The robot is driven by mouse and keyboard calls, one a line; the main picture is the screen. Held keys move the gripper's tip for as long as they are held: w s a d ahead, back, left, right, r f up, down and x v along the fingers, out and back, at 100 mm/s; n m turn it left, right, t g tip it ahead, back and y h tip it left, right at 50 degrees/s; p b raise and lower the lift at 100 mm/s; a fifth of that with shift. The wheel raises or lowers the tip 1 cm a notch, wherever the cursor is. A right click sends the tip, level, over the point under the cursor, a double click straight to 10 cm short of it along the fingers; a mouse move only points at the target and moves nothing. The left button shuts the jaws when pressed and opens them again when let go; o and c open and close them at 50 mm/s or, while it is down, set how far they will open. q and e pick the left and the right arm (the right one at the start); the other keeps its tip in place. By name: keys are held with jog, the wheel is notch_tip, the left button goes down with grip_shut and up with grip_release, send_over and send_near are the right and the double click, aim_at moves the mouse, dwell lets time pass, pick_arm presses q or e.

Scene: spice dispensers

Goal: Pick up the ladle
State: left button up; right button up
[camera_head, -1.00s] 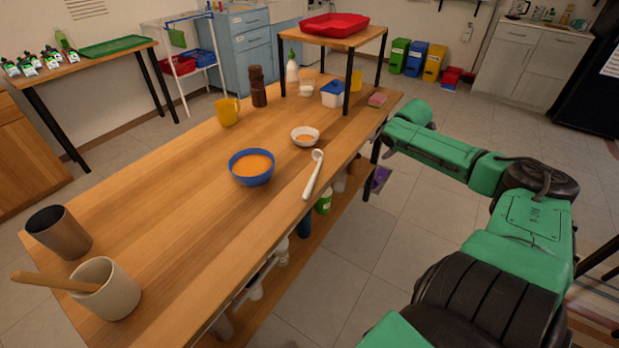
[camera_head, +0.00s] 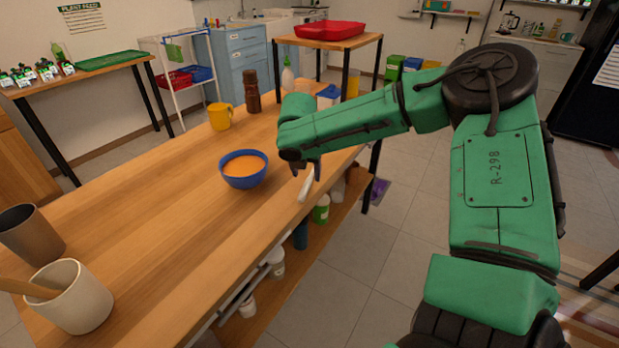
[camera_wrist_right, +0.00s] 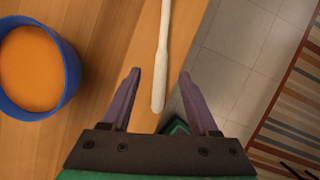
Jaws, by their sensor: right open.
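The white ladle (camera_head: 305,185) lies on the wooden table near its right edge, partly hidden by my right gripper in the head view. In the right wrist view its handle (camera_wrist_right: 162,60) runs down from the top edge, and its end lies between the two fingers without visible contact. My right gripper (camera_head: 307,170) is open and empty above the ladle; in the wrist view its purple fingers (camera_wrist_right: 158,95) are spread on either side of the handle. The ladle's bowl is hidden in both views. My left gripper is not in view.
A blue bowl (camera_head: 243,182) of orange contents stands left of the ladle and shows in the wrist view (camera_wrist_right: 70,80). A yellow mug (camera_head: 220,117) and brown grinder (camera_head: 252,92) stand farther back. A beige crock (camera_head: 75,305) and dark cup (camera_head: 32,238) are front left. The table's middle is clear.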

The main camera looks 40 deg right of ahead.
aim_at(308, 181)
jog(key=x, duration=0.3)
jog(key=shift+d+f, duration=0.2)
jog(key=shift+f, duration=0.15)
jog(key=shift+a+r, duration=0.1)
jog(key=shift+c, duration=0.7)
grip_shut()
notch_tip(308, 181, up, 10)
jog(key=p, duration=0.1)
jog(key=c, duration=0.7)
grip_release()
jog(key=shift+c, duration=0.2)
grip_shut()
